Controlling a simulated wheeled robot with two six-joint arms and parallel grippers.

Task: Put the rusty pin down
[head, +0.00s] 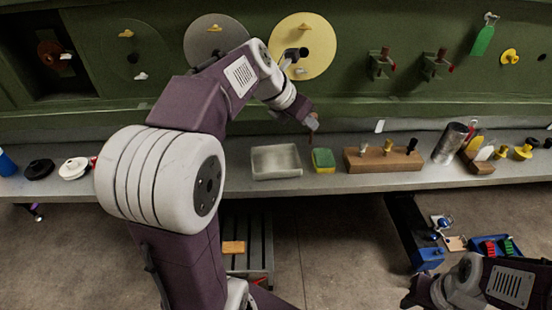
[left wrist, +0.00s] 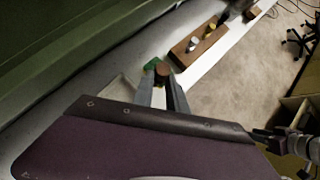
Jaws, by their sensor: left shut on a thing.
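The rusty pin (left wrist: 164,71) shows as a small brown piece between the fingertips of my left gripper (left wrist: 163,82) in the left wrist view. My left gripper is shut on it. In the head view my left gripper (head: 311,122) hangs above the back of the grey bench, above and to the right of a shallow grey metal tray (head: 276,175). The pin's full length is hard to make out there. My right gripper (head: 418,292) is low at the bottom right of the head view, away from the bench; its fingers are too unclear to judge.
A green and yellow sponge (head: 323,160) sits right of the tray, then a wooden block (head: 360,165) with several tools, and a metal cylinder (head: 450,143). The green fuselage panel (head: 355,97) stands behind.

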